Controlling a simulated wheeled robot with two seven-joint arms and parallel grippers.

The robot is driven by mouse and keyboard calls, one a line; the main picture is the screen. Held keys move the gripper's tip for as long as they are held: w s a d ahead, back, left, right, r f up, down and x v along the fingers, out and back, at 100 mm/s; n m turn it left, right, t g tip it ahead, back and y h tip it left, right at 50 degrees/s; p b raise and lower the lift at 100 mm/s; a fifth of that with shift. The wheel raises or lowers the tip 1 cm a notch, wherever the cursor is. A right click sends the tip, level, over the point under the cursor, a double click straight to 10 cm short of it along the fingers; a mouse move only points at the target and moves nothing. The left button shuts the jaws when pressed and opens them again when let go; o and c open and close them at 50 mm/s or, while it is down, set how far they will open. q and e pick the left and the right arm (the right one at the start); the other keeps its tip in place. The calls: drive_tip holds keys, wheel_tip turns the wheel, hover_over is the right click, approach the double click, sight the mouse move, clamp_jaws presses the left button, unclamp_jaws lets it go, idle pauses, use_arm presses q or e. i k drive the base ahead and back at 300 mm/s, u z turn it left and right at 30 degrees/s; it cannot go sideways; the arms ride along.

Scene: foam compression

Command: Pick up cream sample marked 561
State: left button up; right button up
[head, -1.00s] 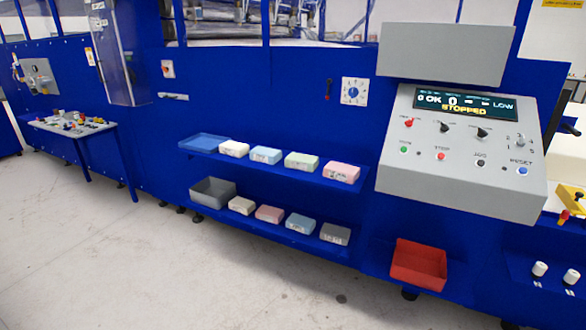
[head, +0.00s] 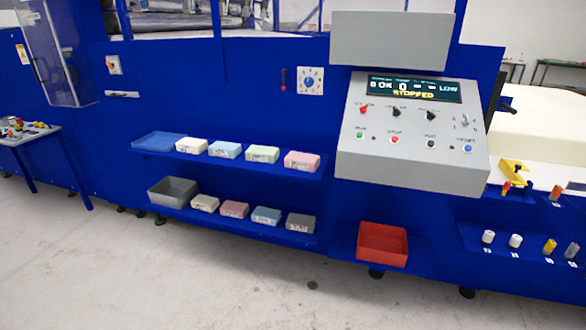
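Foam sample blocks sit in two rows on blue shelves in the head view. On the upper shelf, a cream block (head: 194,145) is at the left, followed by a light blue block (head: 225,150), a pale green block (head: 262,154) and a pink block (head: 302,161). On the lower shelf, another cream block (head: 205,203) is at the left, followed by a pink block (head: 235,209), a blue block (head: 266,216) and a grey block (head: 300,223). Their front labels are too small to read. Neither gripper is in view.
A blue tray (head: 159,142) and a grey bin (head: 172,190) sit at the shelves' left ends. A red bin (head: 382,244) stands right, under the grey control panel (head: 411,150) reading STOPPED. A side table (head: 30,135) stands far left. The floor (head: 200,280) in front is clear.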

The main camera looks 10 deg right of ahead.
sight(188, 145)
drive_tip(key=u, duration=1.25)
drive_tip(key=i, duration=4.4)
drive_tip(key=z, duration=3.35)
